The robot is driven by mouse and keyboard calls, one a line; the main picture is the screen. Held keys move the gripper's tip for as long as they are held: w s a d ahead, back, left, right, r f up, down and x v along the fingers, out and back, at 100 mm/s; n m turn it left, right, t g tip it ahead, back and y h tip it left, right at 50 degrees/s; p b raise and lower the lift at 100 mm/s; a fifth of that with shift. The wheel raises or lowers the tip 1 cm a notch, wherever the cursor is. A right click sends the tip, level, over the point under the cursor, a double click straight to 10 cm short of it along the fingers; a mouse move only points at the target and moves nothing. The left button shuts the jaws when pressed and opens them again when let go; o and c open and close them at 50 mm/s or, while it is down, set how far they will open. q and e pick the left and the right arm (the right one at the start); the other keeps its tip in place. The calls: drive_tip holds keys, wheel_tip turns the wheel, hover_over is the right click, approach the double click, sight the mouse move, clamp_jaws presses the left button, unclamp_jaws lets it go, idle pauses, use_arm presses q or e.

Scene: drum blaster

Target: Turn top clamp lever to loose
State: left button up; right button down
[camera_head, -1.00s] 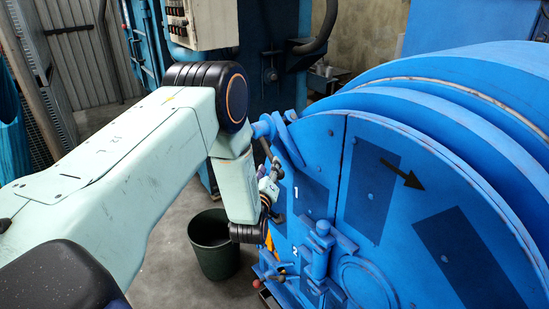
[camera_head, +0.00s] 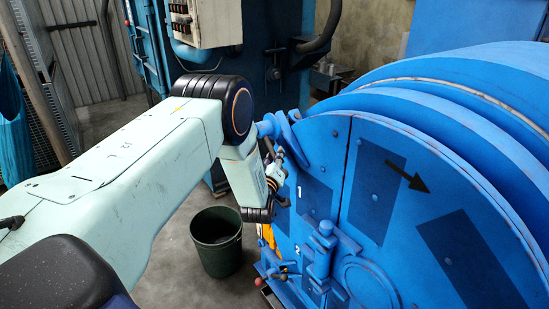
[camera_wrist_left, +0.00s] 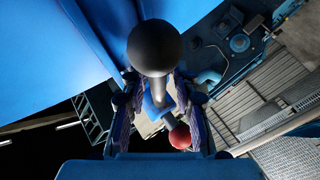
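The blue drum door (camera_head: 317,185) carries a top clamp (camera_head: 283,130) at its upper left edge. A dark lever hangs from this clamp, partly hidden by my arm. My left gripper (camera_head: 277,172) is just below the clamp, close to the lever, and small in the head view. In the left wrist view a black ball knob (camera_wrist_left: 154,47) on a grey rod sits at the fingertips of my left gripper (camera_wrist_left: 158,78). The fingers stand apart on both sides of the rod; contact cannot be told. My right gripper is not in view.
A lower lever with a red knob (camera_head: 258,282) is near the door's bottom left; a red knob also shows in the left wrist view (camera_wrist_left: 180,137). A dark green bin (camera_head: 216,243) stands on the floor below my arm. A control box (camera_head: 204,22) is behind.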

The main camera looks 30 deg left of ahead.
use_arm(q)
drive_tip(key=shift+d, duration=0.2)
clamp_jaws()
drive_tip(key=shift+a, duration=0.1)
